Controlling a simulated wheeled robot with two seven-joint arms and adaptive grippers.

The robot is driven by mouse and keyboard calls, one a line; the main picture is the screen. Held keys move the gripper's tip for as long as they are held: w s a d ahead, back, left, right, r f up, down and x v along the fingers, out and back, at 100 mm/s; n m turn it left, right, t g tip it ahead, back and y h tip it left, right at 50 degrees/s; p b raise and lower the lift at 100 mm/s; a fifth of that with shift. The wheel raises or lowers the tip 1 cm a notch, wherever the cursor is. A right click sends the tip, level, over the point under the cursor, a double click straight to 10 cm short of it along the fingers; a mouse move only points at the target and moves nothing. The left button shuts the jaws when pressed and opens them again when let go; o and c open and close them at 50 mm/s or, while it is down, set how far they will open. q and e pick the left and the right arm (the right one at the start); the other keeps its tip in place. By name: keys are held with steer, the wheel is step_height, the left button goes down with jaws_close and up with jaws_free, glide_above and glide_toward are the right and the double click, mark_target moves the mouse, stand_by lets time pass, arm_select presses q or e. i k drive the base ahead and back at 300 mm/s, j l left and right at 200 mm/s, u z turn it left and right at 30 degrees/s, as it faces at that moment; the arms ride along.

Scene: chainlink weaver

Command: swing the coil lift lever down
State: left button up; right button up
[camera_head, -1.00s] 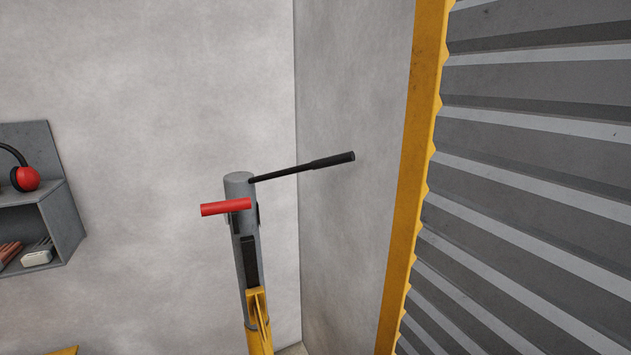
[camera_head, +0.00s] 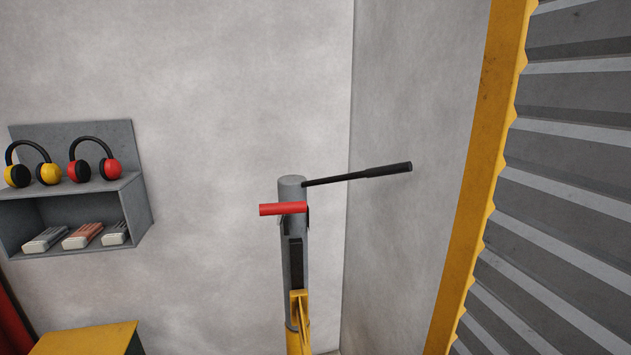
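The coil lift is a grey upright post (camera_head: 292,245) with a yellow lower part (camera_head: 299,325), near the room corner. A long black lever (camera_head: 362,174) with a thicker grip end sticks out from the post's top to the right, tilted slightly upward. A short red handle (camera_head: 283,209) crosses the front of the post just below its top. Nothing touches the lever or the red handle. Neither of my grippers is in the head view.
A grey wall shelf (camera_head: 135,205) at left holds yellow earmuffs (camera_head: 47,173), red earmuffs (camera_head: 108,168) and folded gloves (camera_head: 82,236). A yellow-topped surface (camera_head: 90,340) is at lower left. A yellow frame (camera_head: 480,175) and corrugated grey shutter (camera_head: 575,150) stand at right.

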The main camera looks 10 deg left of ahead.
mark_target(280, 209)
steer(key=l+u, duration=0.1)
steer(key=u, duration=0.3)
steer(key=l+u, duration=0.15)
steer(key=u, duration=0.2)
